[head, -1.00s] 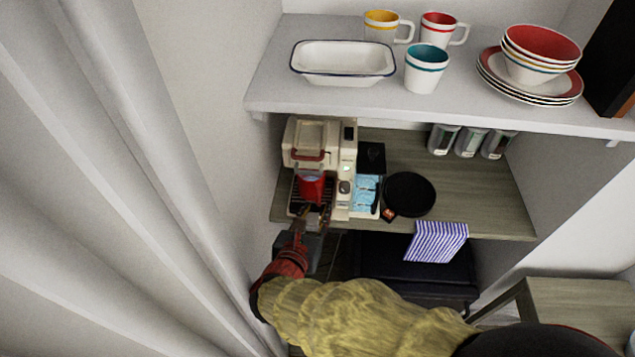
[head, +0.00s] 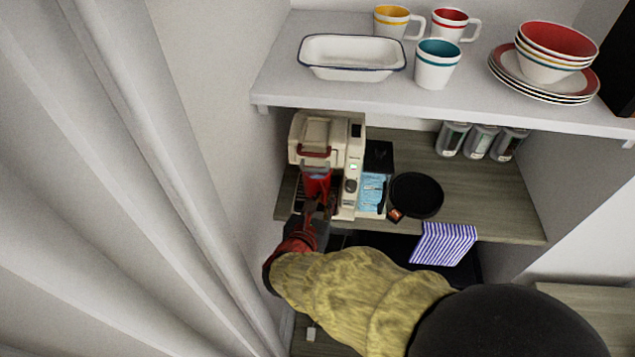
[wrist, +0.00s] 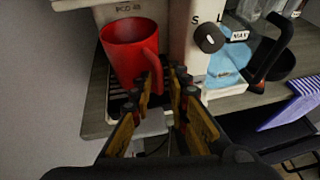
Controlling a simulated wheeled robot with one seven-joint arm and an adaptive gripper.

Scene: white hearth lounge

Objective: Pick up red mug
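The red mug (wrist: 130,48) stands upright on the drip tray of the cream coffee machine (head: 322,140), under its spout. It also shows in the head view (head: 317,184), partly covered by my gripper. Its handle faces me in the wrist view. My gripper (wrist: 168,78) is at the handle, with its fingertips apart and a narrow gap between them. The left finger overlaps the lower part of the handle. Whether a finger touches the handle I cannot tell.
The wooden shelf (head: 475,205) also holds a black round plate (head: 416,195), several canisters and a striped cloth (head: 443,244) at its edge. The white upper shelf (head: 285,85) overhangs, carrying a baking dish, mugs and bowls. A wall stands close on the left.

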